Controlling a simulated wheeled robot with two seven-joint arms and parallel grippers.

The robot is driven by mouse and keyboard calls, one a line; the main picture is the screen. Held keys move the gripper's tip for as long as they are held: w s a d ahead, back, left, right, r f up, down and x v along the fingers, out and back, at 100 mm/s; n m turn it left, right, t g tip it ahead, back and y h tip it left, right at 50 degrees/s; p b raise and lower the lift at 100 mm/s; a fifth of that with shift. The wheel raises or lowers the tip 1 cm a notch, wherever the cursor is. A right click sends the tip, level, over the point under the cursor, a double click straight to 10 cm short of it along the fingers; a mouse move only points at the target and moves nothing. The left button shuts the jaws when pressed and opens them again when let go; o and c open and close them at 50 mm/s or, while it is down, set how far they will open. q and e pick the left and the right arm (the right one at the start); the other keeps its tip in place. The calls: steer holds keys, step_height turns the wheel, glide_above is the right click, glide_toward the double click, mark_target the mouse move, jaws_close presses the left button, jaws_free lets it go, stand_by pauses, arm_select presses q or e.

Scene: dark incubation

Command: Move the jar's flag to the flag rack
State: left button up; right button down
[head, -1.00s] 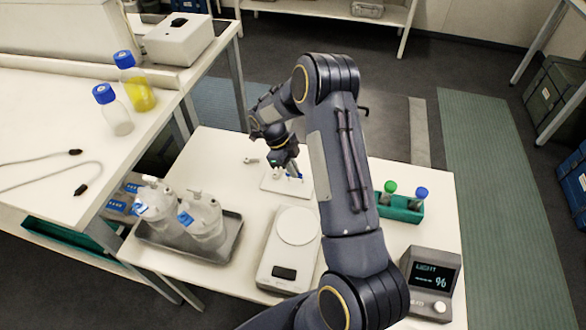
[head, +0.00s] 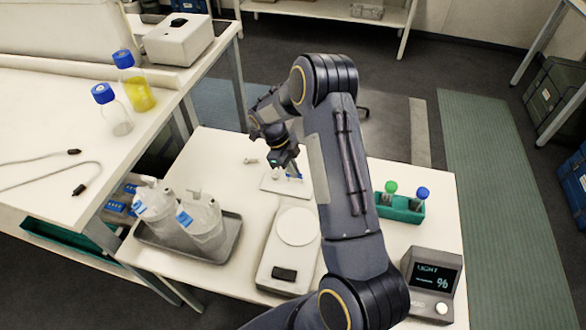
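Two translucent jars stand side by side in a grey tray on the low table, the left jar (head: 158,214) and the right jar (head: 203,228). Each has a small blue flag, the left one (head: 139,208) and the right one (head: 185,218), on its left side. A small white plate with short uprights, which looks like the flag rack (head: 272,186), lies at the back of the table. My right gripper (head: 290,170) points down over this plate. Its fingers are small and dark, and I cannot tell whether they hold anything. My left gripper is out of view.
The grey tray (head: 232,246) is left of a white scale (head: 281,262). A green tube holder (head: 402,212) and a light meter (head: 432,283) are at the right. My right arm crosses over the table's middle. A bench with two blue-capped bottles is at left.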

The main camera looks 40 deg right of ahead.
steer(key=shift+f, duration=0.3)
